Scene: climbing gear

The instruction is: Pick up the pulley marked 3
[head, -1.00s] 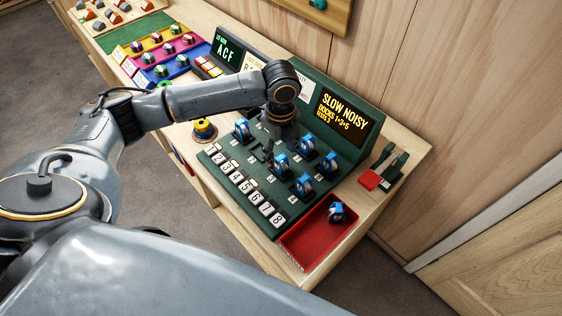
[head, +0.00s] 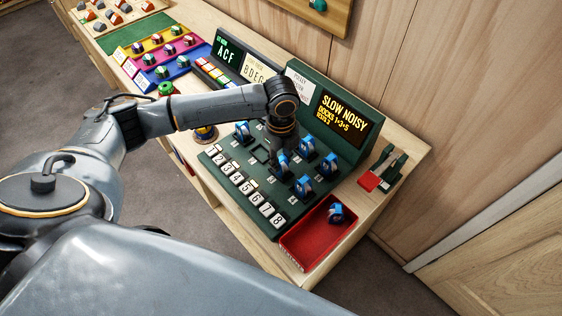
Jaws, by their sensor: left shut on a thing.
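Several blue pulleys stand on the dark green board: one at the left (head: 242,131), two at the right (head: 307,147) (head: 329,167) and one near the front (head: 304,187). The small marks beside them are too small to read surely, so I cannot tell which is marked 3. My left gripper (head: 283,160) points down over the middle of the board and is shut on a blue pulley (head: 282,170), which it mostly hides. Whether that pulley is clear of the board I cannot tell. My right gripper is not in view.
A red tray (head: 292,243) at the board's front right holds a blue pulley (head: 335,212). Number tiles (head: 239,184) line the board's front edge. A display panel (head: 344,112) reading "SLOW NOISY" rises behind. A red and green device (head: 382,172) stands right.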

